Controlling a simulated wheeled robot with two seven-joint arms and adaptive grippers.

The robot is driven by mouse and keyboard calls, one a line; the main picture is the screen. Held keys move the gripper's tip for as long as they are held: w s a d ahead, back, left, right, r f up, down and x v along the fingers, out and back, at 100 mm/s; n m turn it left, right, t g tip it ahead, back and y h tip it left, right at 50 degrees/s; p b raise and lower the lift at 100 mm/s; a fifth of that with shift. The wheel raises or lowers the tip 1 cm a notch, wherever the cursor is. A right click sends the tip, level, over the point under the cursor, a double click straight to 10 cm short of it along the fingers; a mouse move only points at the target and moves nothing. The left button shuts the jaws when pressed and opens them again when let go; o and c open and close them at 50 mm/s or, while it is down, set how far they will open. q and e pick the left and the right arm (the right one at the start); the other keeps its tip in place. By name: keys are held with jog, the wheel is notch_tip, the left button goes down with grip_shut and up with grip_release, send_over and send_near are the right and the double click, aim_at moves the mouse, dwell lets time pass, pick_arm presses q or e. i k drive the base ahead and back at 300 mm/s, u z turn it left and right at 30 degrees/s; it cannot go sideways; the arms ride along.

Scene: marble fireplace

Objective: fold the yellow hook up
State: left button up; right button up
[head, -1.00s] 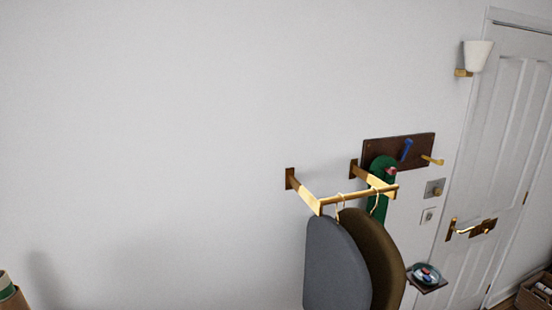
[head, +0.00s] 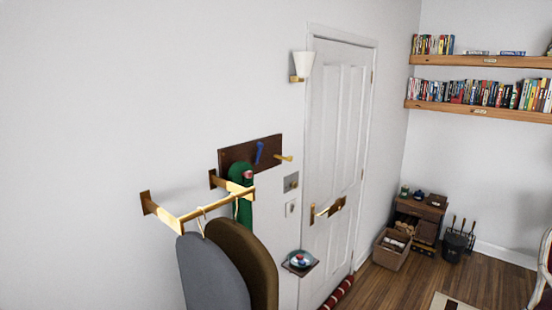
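The yellow hook (head: 284,157) is at the right end of a dark wooden board (head: 236,160) on the wall in the head view. It sticks out to the right, roughly level. A blue hook (head: 259,152) on the same board points upward. A green thing (head: 240,176) hangs at the board's lower middle, with a small red piece at its top that may be another hook. Neither of my grippers is in view.
A white door (head: 334,160), wall lamp (head: 303,65) and small shelf with a dish (head: 300,261) are to the right. Wooden floor (head: 400,288) shows at right.

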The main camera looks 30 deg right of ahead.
aim_at(289, 159)
jog(key=z, duration=2.5)
jog(key=i, duration=2.85)
jog(key=u, duration=3.15)
